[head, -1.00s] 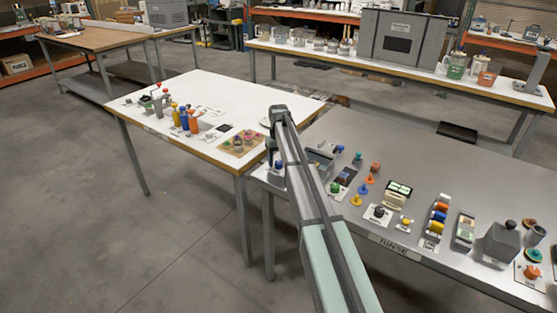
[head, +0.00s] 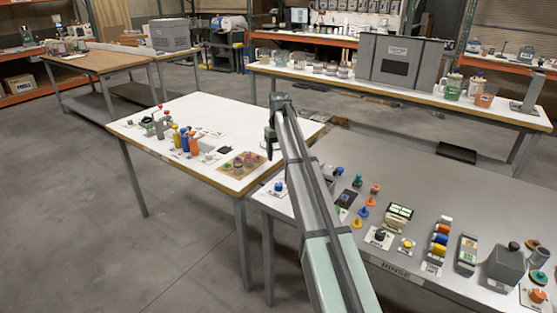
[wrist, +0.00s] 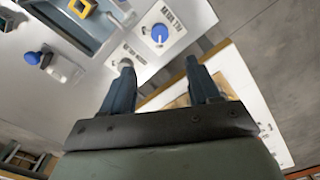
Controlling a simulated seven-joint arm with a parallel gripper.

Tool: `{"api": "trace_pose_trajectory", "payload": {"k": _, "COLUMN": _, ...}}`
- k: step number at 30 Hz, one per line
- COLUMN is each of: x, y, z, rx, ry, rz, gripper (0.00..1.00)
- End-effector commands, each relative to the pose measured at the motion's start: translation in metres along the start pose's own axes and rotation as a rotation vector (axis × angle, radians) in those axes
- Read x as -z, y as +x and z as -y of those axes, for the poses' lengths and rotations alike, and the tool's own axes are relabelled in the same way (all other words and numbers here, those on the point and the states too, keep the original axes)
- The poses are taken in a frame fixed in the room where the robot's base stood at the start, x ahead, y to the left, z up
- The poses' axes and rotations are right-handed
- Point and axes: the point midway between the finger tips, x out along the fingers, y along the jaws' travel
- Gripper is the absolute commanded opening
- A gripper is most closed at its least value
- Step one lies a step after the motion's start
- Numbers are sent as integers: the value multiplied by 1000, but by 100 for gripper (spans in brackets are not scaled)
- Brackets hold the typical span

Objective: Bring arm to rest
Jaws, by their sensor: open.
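My gripper (head: 270,154) hangs above the gap between the white table (head: 135,128) and the grey RINSE table (head: 470,190) in the head view. In the wrist view my gripper (wrist: 160,68) has its two dark fingers spread apart, with nothing between them. Below and beyond the fingertips is a blue round knob (wrist: 160,33) on a white labelled card. The knob (head: 280,187) also shows in the head view at the grey table's left end, apart from my gripper. My arm partly hides the things behind it.
Colored bottles (head: 185,141) and a brown tray (head: 235,173) stand on the white table. Knobs, a roller stack (head: 440,236) and a grey box (head: 503,265) crowd the grey table's front. A grey-blue basin (wrist: 72,30) shows in the wrist view. The grey table's back right is mostly bare.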

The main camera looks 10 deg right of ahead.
Motion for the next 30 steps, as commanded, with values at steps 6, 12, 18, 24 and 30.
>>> {"api": "trace_pose_trajectory", "payload": {"k": 6, "x": 0, "y": -3, "z": 0, "rx": 0, "ry": 0, "rz": 0, "gripper": 61}}
{"api": "trace_pose_trajectory", "payload": {"k": 12, "x": -2, "y": -2, "z": 1, "rx": 2, "ry": -1, "rz": -2, "gripper": 61}}
{"api": "trace_pose_trajectory", "payload": {"k": 18, "x": -33, "y": 26, "z": 28, "rx": 69, "ry": -19, "rz": -49, "gripper": 61}}
{"api": "trace_pose_trajectory", "payload": {"k": 24, "x": -85, "y": 72, "z": 79, "rx": 207, "ry": -34, "rz": -143, "gripper": 61}}
{"api": "trace_pose_trajectory", "payload": {"k": 30, "x": -124, "y": 127, "z": 106, "rx": 287, "ry": -11, "rz": -167, "gripper": 61}}
